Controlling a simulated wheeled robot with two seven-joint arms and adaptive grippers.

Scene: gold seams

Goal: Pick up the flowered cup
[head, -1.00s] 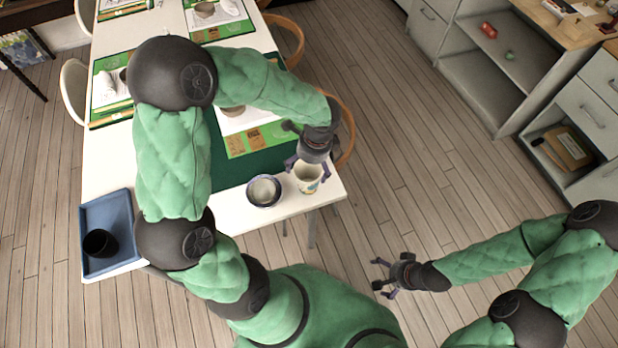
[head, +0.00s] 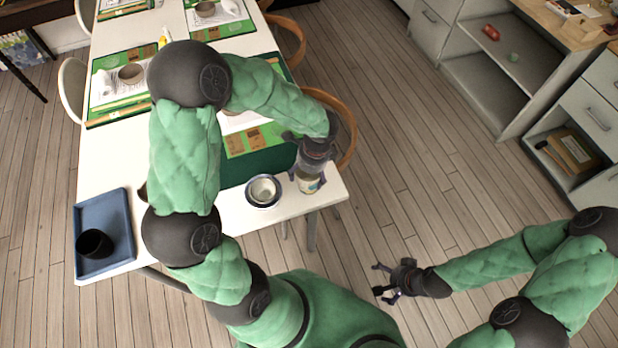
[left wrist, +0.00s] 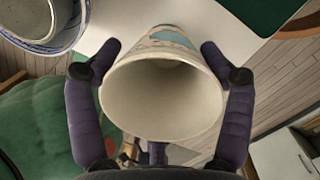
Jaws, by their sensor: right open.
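The flowered cup (head: 309,186), cream with a coloured pattern, stands at the near right corner of the white table. In the left wrist view the cup (left wrist: 165,95) shows its wide, empty mouth and a blue and reddish band on its side. My left gripper (head: 307,176) is down over the cup; its fingers (left wrist: 160,48) are on either side of it, with small gaps seeming to show near the tips. The gripper hides part of the cup in the head view. My right gripper (head: 384,282) is open and empty, over the floor away from the table.
A blue-rimmed bowl (head: 263,191) stands close left of the cup; it also shows in the left wrist view (left wrist: 42,22). A chair (head: 335,110) stands at the right side.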

